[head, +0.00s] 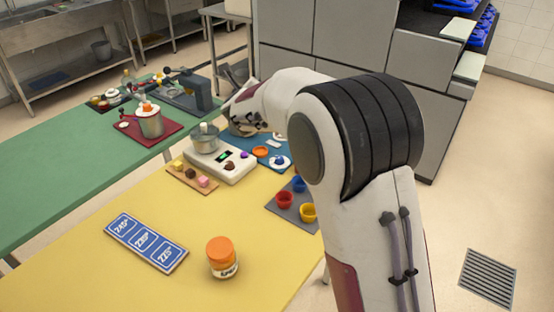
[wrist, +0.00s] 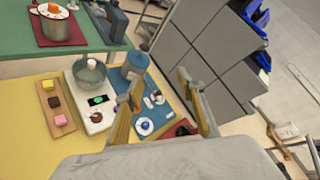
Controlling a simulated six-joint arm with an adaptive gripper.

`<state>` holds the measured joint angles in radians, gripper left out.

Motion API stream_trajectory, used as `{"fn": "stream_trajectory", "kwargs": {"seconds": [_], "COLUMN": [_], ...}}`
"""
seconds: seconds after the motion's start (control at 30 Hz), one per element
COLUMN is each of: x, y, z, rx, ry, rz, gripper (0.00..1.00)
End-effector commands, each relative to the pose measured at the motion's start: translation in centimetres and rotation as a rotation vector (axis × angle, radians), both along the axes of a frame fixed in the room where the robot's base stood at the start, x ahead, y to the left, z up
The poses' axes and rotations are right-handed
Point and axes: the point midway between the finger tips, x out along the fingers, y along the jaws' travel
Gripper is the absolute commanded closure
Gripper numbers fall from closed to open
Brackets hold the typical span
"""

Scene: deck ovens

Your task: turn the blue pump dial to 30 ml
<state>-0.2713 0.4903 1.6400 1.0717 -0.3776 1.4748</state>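A round white disc with a blue knob in its middle, which looks like the blue pump dial (wrist: 146,125), lies on a blue mat (wrist: 172,101). It also shows in the head view (head: 280,160), near the right end of the mat. Its markings and setting are too small to read. My gripper (wrist: 160,77) is open and empty. In the wrist view its two fingers stand apart, with the dial showing between them lower in the picture.
A grey mat (head: 281,206) with red, blue and yellow cups lies nearer. An orange-lidded jar (head: 222,257) stands at the front.

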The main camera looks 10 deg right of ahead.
Motion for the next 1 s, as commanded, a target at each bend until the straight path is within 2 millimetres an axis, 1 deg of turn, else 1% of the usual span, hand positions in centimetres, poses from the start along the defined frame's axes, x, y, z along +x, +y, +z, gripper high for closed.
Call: {"fn": "stream_trajectory", "kwargs": {"seconds": [0.03,0.2,0.37,0.5,0.77,1.0], "x": [0.7,2.4,3.5,4.1,4.0,2.6], "y": [0.0,-0.4,-0.9,-1.3,-2.2,-3.0], "z": [-1.1,-4.1,-7.3,-10.3,-16.5,-22.3], "rx": [0.033,0.157,0.267,0.356,0.501,0.61], "ry": [-0.001,-0.023,-0.047,-0.073,-0.132,-0.202], "rz": [-0.034,-0.167,-0.296,-0.408,-0.62,-0.809], "gripper": [0.61,0.61,0.61,0.61,0.61,0.61]}}
